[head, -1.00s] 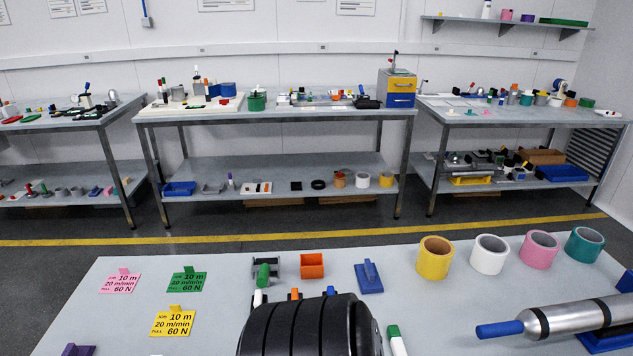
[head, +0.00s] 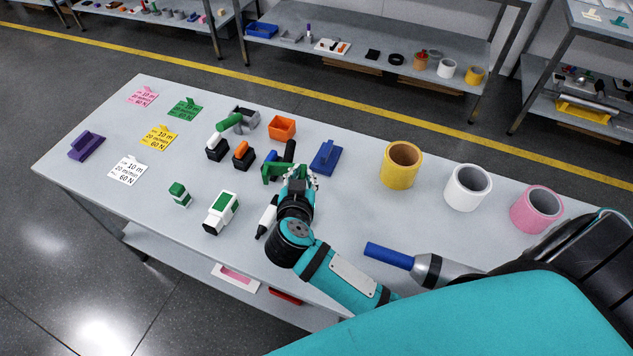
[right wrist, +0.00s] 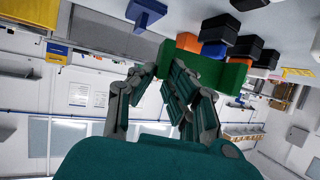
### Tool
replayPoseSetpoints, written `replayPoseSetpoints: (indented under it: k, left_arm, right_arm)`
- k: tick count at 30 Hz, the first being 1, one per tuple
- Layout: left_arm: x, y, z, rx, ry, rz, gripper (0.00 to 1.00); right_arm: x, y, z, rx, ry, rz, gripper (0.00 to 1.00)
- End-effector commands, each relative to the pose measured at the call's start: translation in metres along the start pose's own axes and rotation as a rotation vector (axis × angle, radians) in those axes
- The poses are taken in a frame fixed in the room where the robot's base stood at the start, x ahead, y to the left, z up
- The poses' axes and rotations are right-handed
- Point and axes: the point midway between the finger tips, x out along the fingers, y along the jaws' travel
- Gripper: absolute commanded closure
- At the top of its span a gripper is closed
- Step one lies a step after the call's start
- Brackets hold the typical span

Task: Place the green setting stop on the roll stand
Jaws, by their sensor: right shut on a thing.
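The green setting stop (head: 273,173) is held in my right gripper (head: 292,178), over the middle of the table; I cannot tell if it touches the top. In the right wrist view the stop (right wrist: 232,78) shows as a green block at the fingertips, its lower part hidden by the fingers. No part is plainly a roll stand; a silver roll (head: 432,270) with a blue handle (head: 388,255) lies at the table's front right, partly hidden by my right arm. My left gripper is not in view.
A blue finned block (head: 325,157), an orange bin (head: 282,128) and black blocks with coloured tops (head: 243,156) stand close around the gripper. Yellow (head: 400,165), white (head: 467,187) and pink (head: 537,209) rings stand to the right.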

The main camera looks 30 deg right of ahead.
Motion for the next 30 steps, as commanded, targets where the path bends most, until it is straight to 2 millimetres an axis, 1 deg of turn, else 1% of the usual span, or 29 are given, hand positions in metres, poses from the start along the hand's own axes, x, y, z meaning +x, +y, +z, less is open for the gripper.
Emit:
replayPoseSetpoints:
  k: [1,3,7,11,15,17,21,28,29,30]
  left_arm:
    - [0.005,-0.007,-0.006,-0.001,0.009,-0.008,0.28]
    - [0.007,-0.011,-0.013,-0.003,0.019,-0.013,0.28]
    - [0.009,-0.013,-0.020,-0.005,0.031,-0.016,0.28]
    - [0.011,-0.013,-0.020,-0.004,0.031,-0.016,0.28]
    - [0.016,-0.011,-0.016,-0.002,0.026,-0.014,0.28]
    - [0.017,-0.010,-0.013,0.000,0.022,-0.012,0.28]
    - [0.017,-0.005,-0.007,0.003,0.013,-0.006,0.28]
    - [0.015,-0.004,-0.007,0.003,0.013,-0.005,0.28]
    - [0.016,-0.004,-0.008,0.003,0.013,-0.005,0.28]
    - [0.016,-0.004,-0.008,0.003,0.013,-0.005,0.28]
  right_arm:
    - [0.005,0.000,0.013,-0.004,0.000,-0.001,1.00]
    - [0.010,0.000,0.025,-0.003,0.000,-0.001,1.00]
    - [0.015,0.000,0.037,-0.001,0.002,-0.002,1.00]
    - [0.018,0.001,0.046,-0.002,0.002,-0.001,1.00]
    - [0.026,0.001,0.065,-0.003,0.000,-0.002,1.00]
    - [0.029,0.001,0.071,-0.003,0.001,-0.001,1.00]
    - [0.030,0.001,0.074,0.000,0.003,-0.002,1.00]
    - [0.031,0.001,0.075,-0.001,0.001,-0.002,1.00]
    - [0.031,0.001,0.076,-0.001,0.000,-0.002,0.84]
    - [0.031,0.001,0.076,-0.001,0.000,-0.002,0.79]
